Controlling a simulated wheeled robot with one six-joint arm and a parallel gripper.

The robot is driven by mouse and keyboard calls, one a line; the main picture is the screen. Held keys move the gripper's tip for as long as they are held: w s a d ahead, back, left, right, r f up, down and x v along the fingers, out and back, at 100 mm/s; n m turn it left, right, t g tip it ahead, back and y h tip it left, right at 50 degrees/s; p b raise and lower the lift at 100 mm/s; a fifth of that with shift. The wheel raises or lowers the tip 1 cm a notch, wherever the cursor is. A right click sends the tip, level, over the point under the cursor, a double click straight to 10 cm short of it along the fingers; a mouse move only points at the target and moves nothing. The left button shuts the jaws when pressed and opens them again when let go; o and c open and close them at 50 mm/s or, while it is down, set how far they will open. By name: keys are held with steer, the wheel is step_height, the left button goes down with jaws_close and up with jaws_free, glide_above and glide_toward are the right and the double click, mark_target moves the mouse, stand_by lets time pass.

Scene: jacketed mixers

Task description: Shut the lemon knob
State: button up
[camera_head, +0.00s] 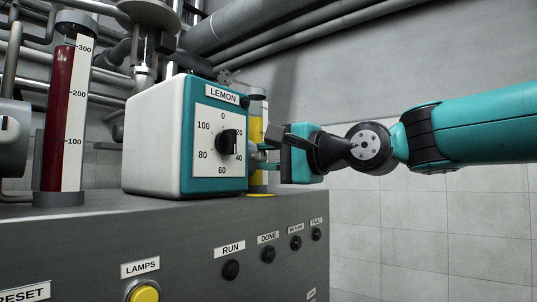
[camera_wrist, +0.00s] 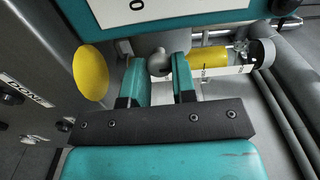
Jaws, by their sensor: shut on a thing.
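The lemon knob (camera_head: 229,142) is a dark knob on a white dial (camera_head: 207,122) marked 0 to 100, on the front of the white and teal box labelled LEMON. My gripper (camera_head: 258,154) reaches in from the right, with its fingers close to the front of the dial. In the wrist view the teal fingers of my gripper (camera_wrist: 162,72) stand on both sides of a grey, rounded knob end (camera_wrist: 159,64) and are shut on it. The knob's pointer setting cannot be read clearly.
A yellow-filled tube (camera_head: 257,128) stands behind the box, and a dark red scaled tube (camera_head: 62,110) stands to the left. The grey console (camera_head: 180,225) below carries several labelled buttons and a lit yellow LAMPS button (camera_head: 144,293). Free room lies right of the console.

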steer(key=shift+d+m, duration=0.1)
steer(key=shift+m, duration=0.2)
steer(key=o, duration=0.6)
steer(key=b+v, duration=0.7)
steer(key=v, duration=1)
steer(key=shift+s+d, duration=0.1)
